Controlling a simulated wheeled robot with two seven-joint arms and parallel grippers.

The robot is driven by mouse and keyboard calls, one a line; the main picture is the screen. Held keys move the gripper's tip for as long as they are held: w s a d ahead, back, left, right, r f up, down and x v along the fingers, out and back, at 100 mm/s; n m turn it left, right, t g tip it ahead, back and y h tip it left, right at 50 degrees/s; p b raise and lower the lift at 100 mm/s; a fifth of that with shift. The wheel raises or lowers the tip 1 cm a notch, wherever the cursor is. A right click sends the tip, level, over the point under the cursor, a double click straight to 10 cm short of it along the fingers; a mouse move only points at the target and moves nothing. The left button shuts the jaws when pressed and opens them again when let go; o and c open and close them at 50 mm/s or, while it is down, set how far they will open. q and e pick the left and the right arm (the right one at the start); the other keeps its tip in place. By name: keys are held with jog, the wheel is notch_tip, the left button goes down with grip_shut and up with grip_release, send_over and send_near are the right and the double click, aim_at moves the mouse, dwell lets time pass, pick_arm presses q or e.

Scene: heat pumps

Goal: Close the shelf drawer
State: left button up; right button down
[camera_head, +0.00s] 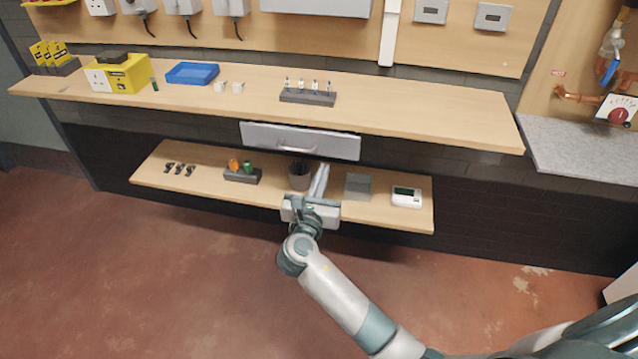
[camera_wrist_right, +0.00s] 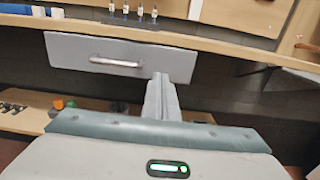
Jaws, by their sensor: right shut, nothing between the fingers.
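The shelf drawer (camera_head: 322,143) has a grey front with a metal bar handle (camera_head: 296,148), and hangs under the long wooden upper shelf. Its front also shows in the right wrist view (camera_wrist_right: 70,55), with the handle (camera_wrist_right: 116,62) in the middle. How far the drawer stands out from the shelf is hard to tell. My right gripper (camera_head: 323,168) is shut and empty, its fingers pointing toward the right part of the drawer front, below and right of the handle. In the right wrist view its fingertips (camera_wrist_right: 161,78) overlap the drawer's lower edge; contact cannot be told. My left gripper is not in view.
The lower shelf (camera_head: 225,192) holds a dark cup (camera_head: 299,172), a grey box (camera_head: 358,186), a white thermostat (camera_head: 406,196) and small parts. The upper shelf (camera_head: 420,110) carries a blue tray (camera_head: 192,73) and a dark rack (camera_head: 307,97). The floor in front is clear.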

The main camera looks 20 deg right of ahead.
aim_at(331, 146)
jog(key=x, duration=0.7)
jog(key=shift+w+d+p, duration=0.3)
jog(key=shift+w+d, duration=0.05)
jog(key=shift+w, duration=0.1)
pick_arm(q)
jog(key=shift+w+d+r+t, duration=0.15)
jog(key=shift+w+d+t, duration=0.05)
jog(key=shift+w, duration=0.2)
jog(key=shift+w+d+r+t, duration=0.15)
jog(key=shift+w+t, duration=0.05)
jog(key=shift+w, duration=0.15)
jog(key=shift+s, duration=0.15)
